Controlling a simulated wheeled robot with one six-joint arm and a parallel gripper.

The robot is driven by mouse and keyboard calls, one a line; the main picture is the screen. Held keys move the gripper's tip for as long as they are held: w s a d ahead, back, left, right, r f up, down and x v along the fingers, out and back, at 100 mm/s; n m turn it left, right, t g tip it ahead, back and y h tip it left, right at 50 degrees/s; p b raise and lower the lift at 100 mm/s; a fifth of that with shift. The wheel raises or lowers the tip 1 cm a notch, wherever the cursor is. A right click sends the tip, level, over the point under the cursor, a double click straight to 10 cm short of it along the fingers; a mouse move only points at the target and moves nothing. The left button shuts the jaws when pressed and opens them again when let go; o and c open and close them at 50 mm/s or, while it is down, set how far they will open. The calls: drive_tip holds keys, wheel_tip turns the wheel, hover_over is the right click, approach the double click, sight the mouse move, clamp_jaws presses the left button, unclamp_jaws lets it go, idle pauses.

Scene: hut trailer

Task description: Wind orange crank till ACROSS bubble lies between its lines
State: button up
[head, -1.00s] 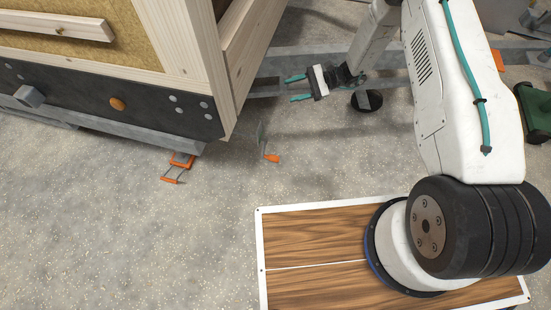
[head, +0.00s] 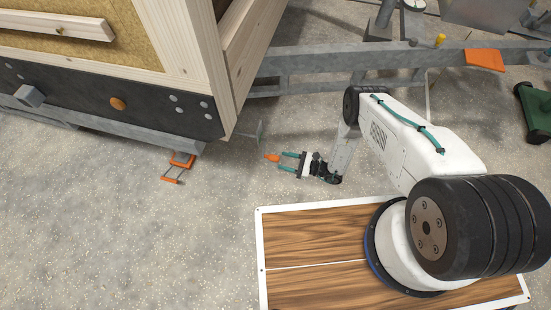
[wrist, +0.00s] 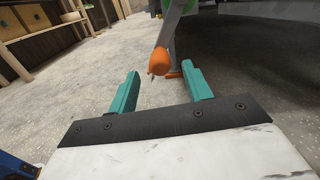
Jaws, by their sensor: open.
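The orange crank grip (head: 271,157) hangs low near the trailer's corner, beside a thin grey part. My gripper (head: 284,163) is open and empty, with its teal fingers pointing left at the grip. In the wrist view the orange grip (wrist: 159,62) stands at or just past the tips of the open gripper (wrist: 162,72). I cannot tell whether the fingers touch it. No bubble vial or its lines can be made out in either view.
The wooden hut's dark panel (head: 60,95) is at upper left. A grey frame rail (head: 330,62) runs behind my arm, bearing an orange plate (head: 485,59). The speckled floor at lower left is clear.

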sight(275, 159)
drive_tip(key=x, duration=0.5)
drive_tip(key=shift+c, duration=0.2)
clamp_jaws()
drive_tip(key=shift+d, duration=0.1)
drive_tip(key=shift+s+r, duration=0.1)
